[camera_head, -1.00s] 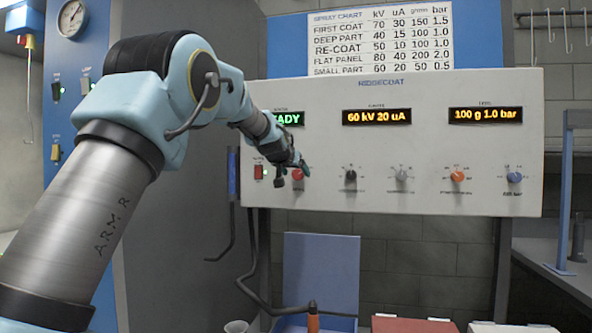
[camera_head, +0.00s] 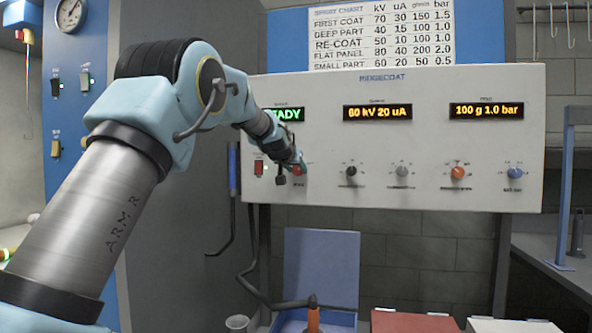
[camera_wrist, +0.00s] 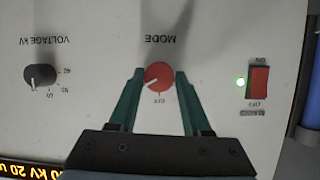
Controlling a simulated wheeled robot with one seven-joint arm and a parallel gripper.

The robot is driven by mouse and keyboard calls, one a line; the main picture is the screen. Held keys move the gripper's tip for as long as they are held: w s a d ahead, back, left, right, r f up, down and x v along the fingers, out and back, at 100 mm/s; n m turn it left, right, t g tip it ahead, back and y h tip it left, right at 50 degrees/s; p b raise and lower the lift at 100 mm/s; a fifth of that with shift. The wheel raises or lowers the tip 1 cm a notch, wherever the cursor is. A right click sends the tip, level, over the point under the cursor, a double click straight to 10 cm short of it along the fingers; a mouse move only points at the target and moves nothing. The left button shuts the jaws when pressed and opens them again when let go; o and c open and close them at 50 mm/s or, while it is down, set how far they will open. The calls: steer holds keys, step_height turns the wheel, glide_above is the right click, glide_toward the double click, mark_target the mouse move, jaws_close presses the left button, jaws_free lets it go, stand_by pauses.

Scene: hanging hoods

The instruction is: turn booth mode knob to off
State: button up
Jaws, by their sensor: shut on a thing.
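The red mode knob (camera_wrist: 159,75) sits on the white panel under the word MODE, which reads upside down in the wrist view. A small white mark on the knob points to the lower left in that view, beside the printed OFF label rather than straight at it. My gripper (camera_wrist: 158,78) has its two green fingers on either side of the knob and is shut on it. In the head view my gripper (camera_head: 294,164) is at the panel's left end, partly covering the red knob (camera_head: 299,170).
The black voltage knob (camera_wrist: 38,77) is on the other side. More knobs, such as the orange one (camera_head: 457,173), run along the panel (camera_head: 400,140). An open blue box (camera_head: 320,265) is below.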

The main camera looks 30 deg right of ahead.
jaws_close()
steer(key=shift+w+f+b, duration=0.1)
steer(key=shift+b, duration=0.4)
steer(key=shift+a+f+n+g+h+b, duration=0.2)
steer(key=shift+n+g+h+b, duration=0.25)
steer(key=shift+n+b, duration=0.6)
steer(key=n+h+b, duration=0.1)
steer(key=b, duration=0.2)
steer(key=n+g+h+b, duration=0.1)
steer(key=n+b, duration=0.1)
steer(key=b, duration=0.1)
steer(key=shift+w+f+b, duration=0.1)
steer(key=shift+f+b, duration=0.05)
steer(key=shift+b, duration=0.2)
steer(key=n+h+b, duration=0.1)
steer(key=n+b, duration=0.2)
steer(key=b, duration=0.1)
steer(key=shift+g+h, duration=0.25)
steer(key=shift+h, duration=0.1)
steer(key=shift+r+n, duration=0.2)
steer(key=shift+n, duration=0.05)
